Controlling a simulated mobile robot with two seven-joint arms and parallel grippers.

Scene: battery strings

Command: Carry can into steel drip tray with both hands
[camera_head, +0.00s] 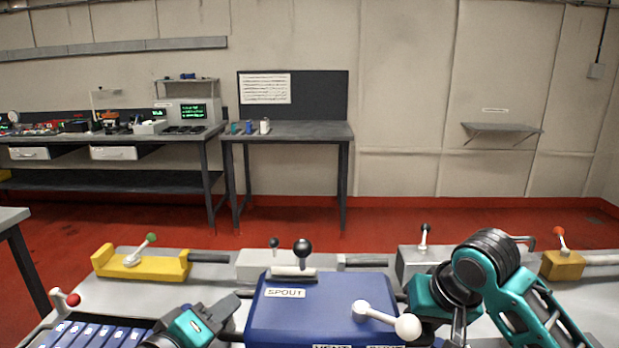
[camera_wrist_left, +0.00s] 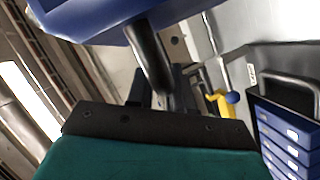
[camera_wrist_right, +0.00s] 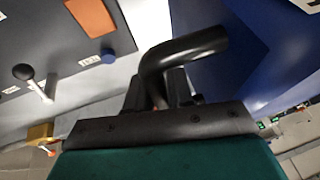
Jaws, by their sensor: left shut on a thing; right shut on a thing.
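The blue can (camera_head: 280,318), labelled SPOUT, is in the lower middle of the head view, with a black knob and a white lever on top. My left gripper (camera_head: 232,304) is at its left side. In the left wrist view its jaws are shut on a black handle (camera_wrist_left: 148,58) of the can. My right gripper (camera_head: 412,298) is at the right side. In the right wrist view its jaws are shut on a bent black handle (camera_wrist_right: 183,52). Its fingertips are partly hidden by the arm in the head view. I cannot clearly pick out the steel drip tray.
A yellow block with a green-knobbed lever (camera_head: 140,262) stands behind left on the grey surface. Blue modules (camera_head: 95,333) are at front left. Grey blocks with black-knobbed levers stand behind the can, and an orange-yellow block (camera_head: 562,265) stands at right. Workbenches line the back wall.

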